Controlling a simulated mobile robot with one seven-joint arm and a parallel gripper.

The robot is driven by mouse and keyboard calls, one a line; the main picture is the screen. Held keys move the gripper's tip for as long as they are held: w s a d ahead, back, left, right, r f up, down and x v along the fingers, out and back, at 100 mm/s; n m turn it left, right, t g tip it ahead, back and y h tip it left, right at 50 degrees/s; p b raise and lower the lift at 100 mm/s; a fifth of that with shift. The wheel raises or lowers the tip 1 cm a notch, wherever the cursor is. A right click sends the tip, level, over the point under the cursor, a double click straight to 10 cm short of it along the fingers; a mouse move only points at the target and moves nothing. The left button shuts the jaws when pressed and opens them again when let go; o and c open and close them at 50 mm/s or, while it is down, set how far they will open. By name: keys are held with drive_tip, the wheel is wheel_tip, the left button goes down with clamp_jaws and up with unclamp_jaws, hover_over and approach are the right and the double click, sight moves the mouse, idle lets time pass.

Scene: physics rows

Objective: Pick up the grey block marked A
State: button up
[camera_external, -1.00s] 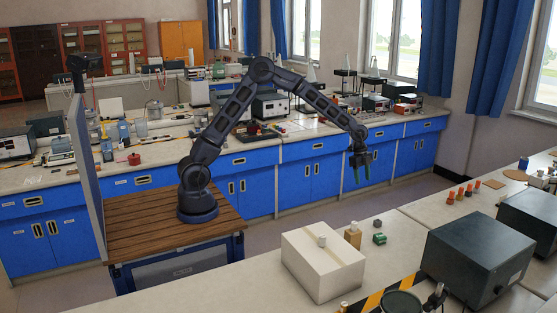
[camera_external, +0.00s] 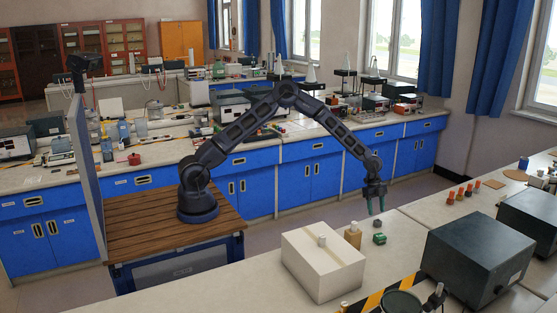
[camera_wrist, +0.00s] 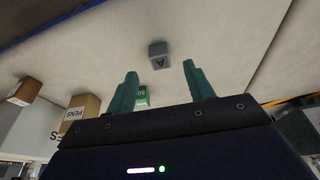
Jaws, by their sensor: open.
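The grey block marked A (camera_wrist: 158,56) lies on the pale bench top in the wrist view, with its dark letter showing. It lies just beyond my fingertips, in line with the gap between them. In the external view the block (camera_external: 377,223) is a small grey thing behind the green block. My gripper (camera_wrist: 160,69) is open and empty, its two green fingers apart on either side of the block's line. In the external view my gripper (camera_external: 376,212) points down near the bench's far edge, above the block and not touching it.
A green block (camera_external: 379,239) sits close to the grey one. A brown box marked PENS (camera_wrist: 84,108) and a large white carton (camera_external: 322,268) stand to the left. A dark instrument box (camera_external: 477,258) stands to the right. Bench around the grey block's far side is bare.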

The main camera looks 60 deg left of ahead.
sight(378, 221)
drive_tip(key=shift+d+x, duration=0.2)
drive_tip(key=shift+x, duration=2.5)
drive_tip(key=shift+r, duration=0.1)
clamp_jaws()
drive_tip(key=shift+r, duration=0.1)
